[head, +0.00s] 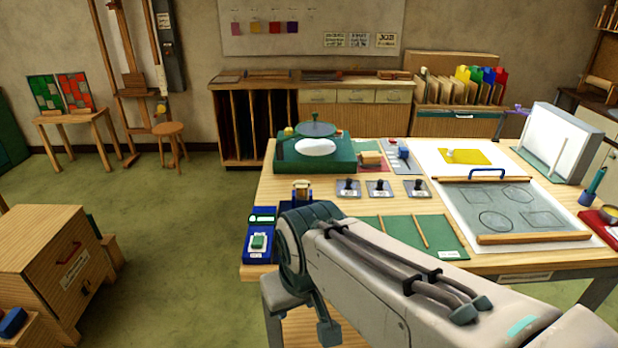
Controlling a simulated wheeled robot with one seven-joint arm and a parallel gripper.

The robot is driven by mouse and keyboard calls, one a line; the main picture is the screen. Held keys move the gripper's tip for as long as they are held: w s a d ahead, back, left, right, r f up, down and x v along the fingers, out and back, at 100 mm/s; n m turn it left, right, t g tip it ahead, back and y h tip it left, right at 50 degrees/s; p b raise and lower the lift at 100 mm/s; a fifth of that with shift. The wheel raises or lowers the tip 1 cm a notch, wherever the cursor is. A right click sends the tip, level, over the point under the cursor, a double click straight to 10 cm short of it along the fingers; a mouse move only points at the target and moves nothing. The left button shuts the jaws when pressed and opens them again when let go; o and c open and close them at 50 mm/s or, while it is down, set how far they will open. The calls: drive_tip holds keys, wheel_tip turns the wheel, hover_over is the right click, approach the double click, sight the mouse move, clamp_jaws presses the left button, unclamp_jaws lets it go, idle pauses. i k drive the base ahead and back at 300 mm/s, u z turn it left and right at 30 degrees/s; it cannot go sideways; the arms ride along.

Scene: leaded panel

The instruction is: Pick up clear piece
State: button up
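I cannot single out a clear piece with certainty. A grey translucent sheet (512,208) with outlined round and four-sided shapes lies on the right of the wooden worktable (300,252). I cannot tell if these outlines are loose pieces or drawn patterns. A white oval (315,147) shows on the green machine (340,164) at the table's back left. My arm crosses the front of the table from the lower right and hides part of it. My gripper's fingers do not show.
A yellow sheet (468,156) lies on white paper at the back. Small black-knobbed holders (378,188) stand mid-table. A green mat (440,236) lies at the front, partly behind my arm. A white upright panel (563,146) stands at the right. Green floor is open left of the table.

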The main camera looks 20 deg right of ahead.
sight(349, 187)
drive_tip(key=z, duration=0.25)
drive_tip(key=i, duration=0.9)
drive_tip(key=z, duration=0.55)
